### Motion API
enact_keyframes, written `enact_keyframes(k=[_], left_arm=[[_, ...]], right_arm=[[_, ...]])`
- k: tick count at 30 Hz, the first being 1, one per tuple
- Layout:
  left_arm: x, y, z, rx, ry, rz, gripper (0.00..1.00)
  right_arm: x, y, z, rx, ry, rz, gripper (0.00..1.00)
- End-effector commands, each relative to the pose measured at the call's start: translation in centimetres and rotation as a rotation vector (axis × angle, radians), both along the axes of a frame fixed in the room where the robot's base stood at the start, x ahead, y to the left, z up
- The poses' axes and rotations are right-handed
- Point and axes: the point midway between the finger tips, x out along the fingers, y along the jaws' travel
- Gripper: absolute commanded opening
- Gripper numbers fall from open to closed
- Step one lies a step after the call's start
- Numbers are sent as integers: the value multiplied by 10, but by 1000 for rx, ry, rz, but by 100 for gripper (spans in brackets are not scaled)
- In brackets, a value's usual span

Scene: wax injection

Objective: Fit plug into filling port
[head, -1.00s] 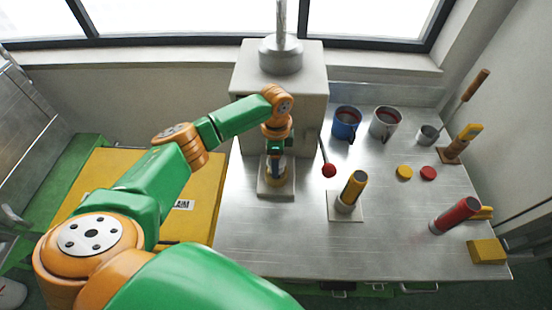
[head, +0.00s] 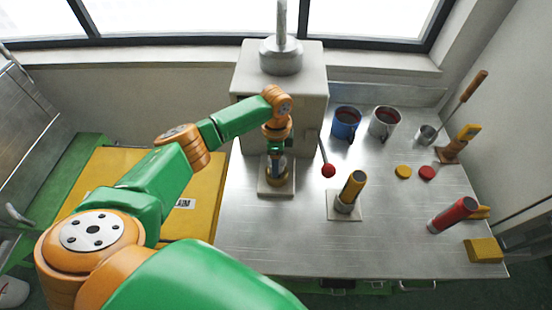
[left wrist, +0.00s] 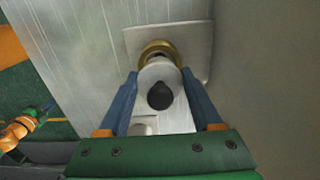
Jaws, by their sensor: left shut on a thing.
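My left gripper (left wrist: 160,98) points down at the press, its blue fingers on either side of a pale grey plug (left wrist: 158,72) with a black knob (left wrist: 160,95). It is shut on this plug. Directly beyond the plug is a brass ring (left wrist: 160,46), which I take as the filling port, on a square pale plate (left wrist: 196,50). In the head view the gripper (head: 276,160) stands over the brass ring (head: 277,181) and plate (head: 274,191). The fingers hide whether the plug is seated. What looks like my right gripper (left wrist: 44,112) shows small at the left wrist view's left edge.
The press body (head: 246,78) stands behind. The table's front middle is clear.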

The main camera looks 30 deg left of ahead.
Motion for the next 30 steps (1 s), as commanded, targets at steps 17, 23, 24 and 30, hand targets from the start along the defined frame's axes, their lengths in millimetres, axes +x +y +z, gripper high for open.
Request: enact_keyframes(k=[17,23,24,30], left_arm=[[0,0,-13,-1,0,0,9],[0,0,-18,-1,0,-1,9],[0,0,-19,-1,0,-1,9],[0,-1,-23,-2,-1,-1,9]], right_arm=[[0,0,-9,0,0,0,0],[0,0,-12,0,0,0,0],[0,0,-13,0,0,0,0],[0,0,-16,0,0,0,0]])
